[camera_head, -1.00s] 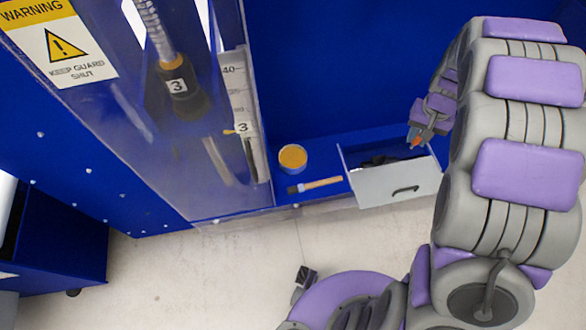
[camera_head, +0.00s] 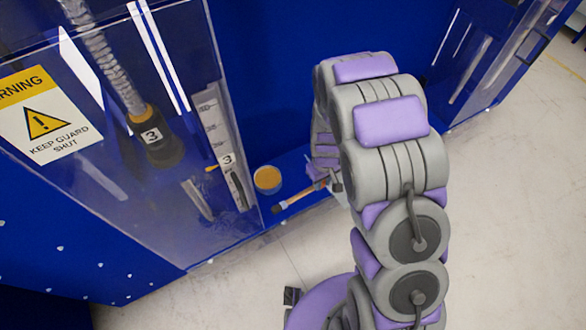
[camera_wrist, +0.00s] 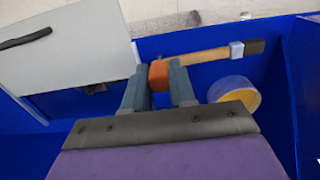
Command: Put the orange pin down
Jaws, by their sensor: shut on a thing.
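In the wrist view the orange pin (camera_wrist: 158,74) sits between the fingertips of my gripper (camera_wrist: 158,88), which is shut on it. Only its blunt orange end shows; the rest is hidden by the fingers. In the head view a bit of orange (camera_head: 321,184) shows below my gripper (camera_head: 324,176), low over the blue shelf (camera_head: 291,169). The pin overlaps the end of the brush's wooden handle (camera_wrist: 202,56) in the wrist view. I cannot tell whether the pin touches the handle or the shelf.
The brush has a dark tip (camera_head: 279,207) and lies on the shelf. A round tub of yellow stuff (camera_head: 267,179) stands behind it. A pale drawer (camera_wrist: 75,45) with a dark handle is beside the gripper. A clear guard (camera_head: 100,190) rises at left.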

